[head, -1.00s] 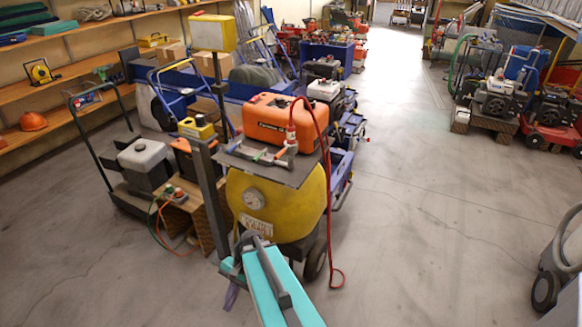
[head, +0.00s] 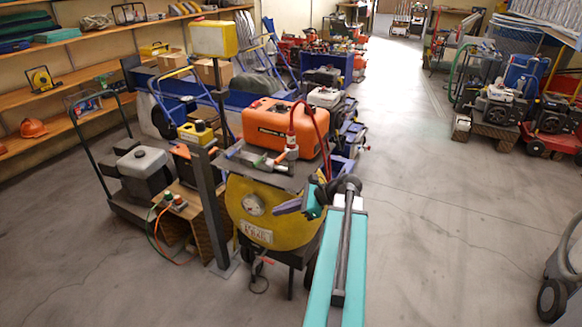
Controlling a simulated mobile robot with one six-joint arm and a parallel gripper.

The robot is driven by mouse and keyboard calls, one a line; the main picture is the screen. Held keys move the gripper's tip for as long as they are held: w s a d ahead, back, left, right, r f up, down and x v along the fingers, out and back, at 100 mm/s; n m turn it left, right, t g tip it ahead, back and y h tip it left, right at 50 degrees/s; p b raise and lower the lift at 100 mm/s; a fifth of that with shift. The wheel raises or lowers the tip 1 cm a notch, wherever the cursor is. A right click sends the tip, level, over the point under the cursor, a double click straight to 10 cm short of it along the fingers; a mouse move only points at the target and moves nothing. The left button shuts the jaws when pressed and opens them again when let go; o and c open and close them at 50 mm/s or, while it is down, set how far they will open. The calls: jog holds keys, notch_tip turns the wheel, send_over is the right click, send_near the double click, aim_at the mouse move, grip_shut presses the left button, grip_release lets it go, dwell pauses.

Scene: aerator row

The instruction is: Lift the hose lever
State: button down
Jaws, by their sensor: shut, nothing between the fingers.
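A red hose (head: 327,143) loops over the orange machine (head: 268,127) on top of the yellow tank. It joins a red and white fitting (head: 292,150) at the front. Beside this fitting, a small grey and orange bar-like part (head: 268,163) lies on the dark top plate. I cannot tell for certain which piece is the hose lever. My gripper (head: 280,209) has purple fingers that are shut and empty. It points left in front of the tank's upper right side, below the plate. My arm hides the hose's lower run.
The yellow tank (head: 240,222) carries a round gauge and stands on wheels. A grey post (head: 208,200) and a wooden box (head: 182,203) with buttons stand to its left. Floor (head: 440,230) on the right is clear. A grey wheeled machine (head: 565,270) stands at far right.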

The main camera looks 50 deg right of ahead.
aim_at(282, 158)
jog(key=s+d+r+m+t+h, duration=0.1)
jog(key=s+d+r+m+t, duration=0.1)
jog(key=s+d+r, duration=0.2)
jog(key=s+d+r+m+t+h+b, duration=0.1)
jog(key=s+d+r, duration=0.3)
jog(key=r, duration=0.5)
jog(key=d+m, duration=0.1)
jog(key=d, duration=0.1)
jog(key=shift+s+d+m+t, duration=0.25)
jog(key=shift+d+m+t, duration=0.05)
jog(key=shift+m+t, duration=0.1)
jog(key=shift+w, duration=0.15)
jog(key=w+a+p, duration=0.2)
jog(key=w, duration=0.9)
jog(key=shift+a+p, duration=0.3)
jog(key=shift+a, duration=0.1)
jog(key=shift+r+p, duration=0.2)
jog(key=shift+p, duration=0.15)
